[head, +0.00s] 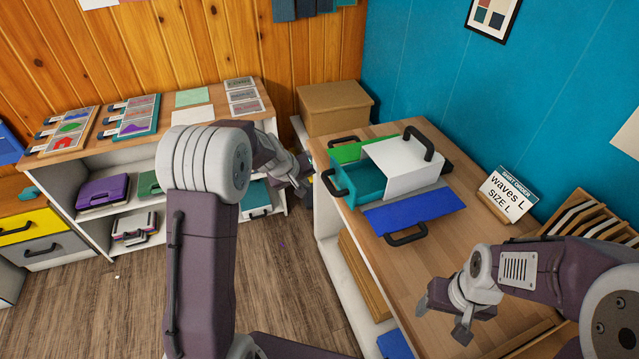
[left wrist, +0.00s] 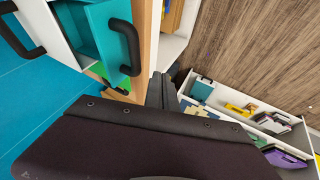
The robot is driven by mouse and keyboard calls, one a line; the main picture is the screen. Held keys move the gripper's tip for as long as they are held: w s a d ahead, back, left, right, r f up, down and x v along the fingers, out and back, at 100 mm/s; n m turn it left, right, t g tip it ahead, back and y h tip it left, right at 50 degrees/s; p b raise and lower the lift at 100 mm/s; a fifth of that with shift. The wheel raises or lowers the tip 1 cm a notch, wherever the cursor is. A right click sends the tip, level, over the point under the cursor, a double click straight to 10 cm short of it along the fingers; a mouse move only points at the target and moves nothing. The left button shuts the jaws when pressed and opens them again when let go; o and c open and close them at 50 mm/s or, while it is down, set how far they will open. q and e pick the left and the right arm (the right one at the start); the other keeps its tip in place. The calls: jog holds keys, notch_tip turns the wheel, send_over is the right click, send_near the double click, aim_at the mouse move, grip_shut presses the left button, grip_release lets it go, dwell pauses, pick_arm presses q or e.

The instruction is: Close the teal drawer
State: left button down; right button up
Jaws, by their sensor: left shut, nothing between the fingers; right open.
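The teal drawer (head: 362,186) sticks out of a white box (head: 402,160) on the wooden table. Its black handle (head: 336,180) faces left, toward my left gripper. In the left wrist view the open teal drawer (left wrist: 108,28) and its handle (left wrist: 127,48) show at upper left. My left gripper (head: 303,178) is shut and empty, just left of the handle and apart from it; its dark fingers show in the wrist view (left wrist: 160,92). My right gripper (head: 441,318) is open and empty over the table's front part.
A blue panel (head: 414,211) with a black handle lies in front of the white box, and a green piece (head: 350,151) lies behind the drawer. A sign (head: 508,193) and a wooden rack (head: 580,218) stand to the right. A cardboard box (head: 334,108) is behind the table.

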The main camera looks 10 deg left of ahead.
pick_arm(q)
jog(key=w+d+f+p, duration=0.2)
jog(key=w+d+f, duration=0.1)
jog(key=d, duration=0.1)
jog(key=shift+w+p, duration=0.3)
jog(key=shift+p, duration=0.05)
pick_arm(e)
jog(key=r, duration=0.2)
jog(key=shift+s+d+r, duration=0.15)
jog(key=shift+s+r, duration=0.15)
jog(key=shift+r, duration=0.1)
